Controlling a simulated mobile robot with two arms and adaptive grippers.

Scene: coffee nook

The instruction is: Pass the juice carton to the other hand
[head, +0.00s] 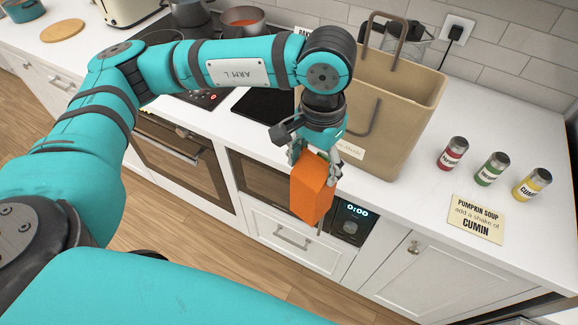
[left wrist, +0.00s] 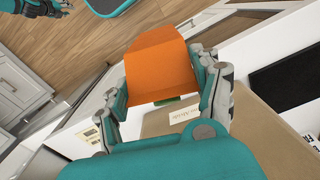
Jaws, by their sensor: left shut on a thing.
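The orange juice carton (head: 312,188) is held in the air in front of the counter's front edge, over the oven and drawer fronts. My left gripper (head: 315,158) is shut on its upper part. In the left wrist view the carton (left wrist: 160,68) sits between the two fingers of my left gripper (left wrist: 165,95), with a small green patch at its near end. My right gripper (left wrist: 58,8) shows small at the top left corner of the left wrist view, apart from the carton. Its fingers are too small to read.
A tan bag (head: 395,110) with handles stands on the counter just behind the carton. Red (head: 453,153), green (head: 491,169) and yellow (head: 532,184) spice jars stand to the right, behind a pumpkin soup note (head: 476,219). The space in front of the counter is free.

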